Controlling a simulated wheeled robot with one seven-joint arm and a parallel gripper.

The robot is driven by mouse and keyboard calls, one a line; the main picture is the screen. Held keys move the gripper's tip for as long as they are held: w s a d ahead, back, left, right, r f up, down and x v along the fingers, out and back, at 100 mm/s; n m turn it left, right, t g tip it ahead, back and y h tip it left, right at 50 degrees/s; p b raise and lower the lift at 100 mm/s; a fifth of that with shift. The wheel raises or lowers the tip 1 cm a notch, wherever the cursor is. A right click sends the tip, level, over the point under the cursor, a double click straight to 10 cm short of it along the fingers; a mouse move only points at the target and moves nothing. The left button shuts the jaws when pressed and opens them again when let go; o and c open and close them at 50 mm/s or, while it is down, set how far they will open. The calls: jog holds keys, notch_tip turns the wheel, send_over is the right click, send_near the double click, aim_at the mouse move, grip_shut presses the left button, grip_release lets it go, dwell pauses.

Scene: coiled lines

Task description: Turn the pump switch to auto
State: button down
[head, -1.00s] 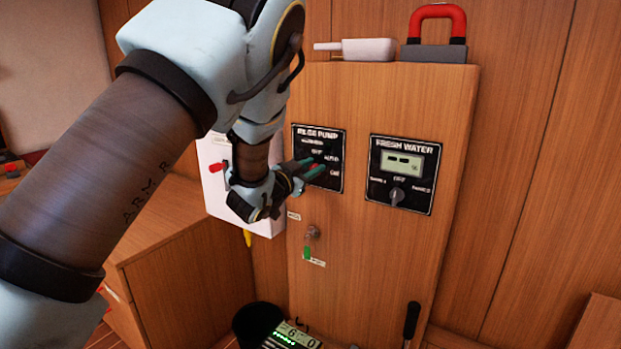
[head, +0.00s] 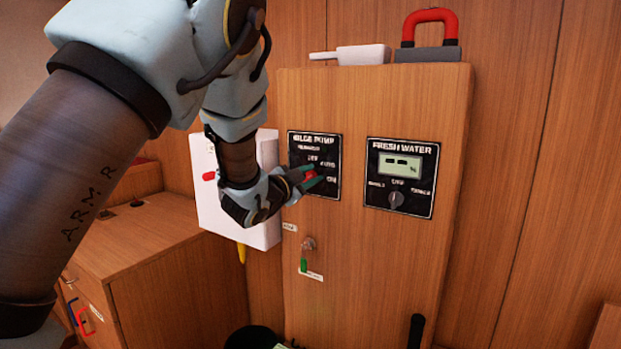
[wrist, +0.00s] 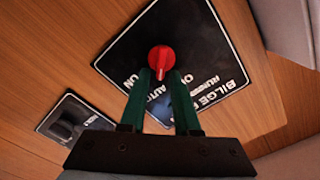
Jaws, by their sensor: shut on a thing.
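The bilge pump panel (head: 326,146) is a black plate with white lettering on the upper left of the wooden cabinet front. It reads OFF, AUTO and ON beside its switch. The switch is a red knob (head: 309,175), which also shows in the wrist view (wrist: 161,58). My gripper (head: 311,177) reaches in from the left, with its green fingers shut on the red knob, one on each side. In the wrist view the fingers (wrist: 160,76) hold the knob's lower part. I cannot tell which mark the knob points to.
The fresh water panel (head: 400,178), with a display and a grey knob (head: 396,200), is to the right. A white box (head: 208,205) is behind my gripper. A key with a green tag (head: 304,264) hangs below.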

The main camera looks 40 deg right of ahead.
jog(key=shift+w+a+f, duration=0.1)
jog(key=shift+a+f, duration=0.05)
jog(key=shift+f, duration=0.2)
jog(key=c, duration=0.9)
grip_release()
jog(key=shift+r, duration=0.2)
jog(key=b+v, duration=0.2)
jog(key=v, duration=0.8)
jog(key=shift+a+b, duration=0.3)
jog(key=shift+b, duration=0.1)
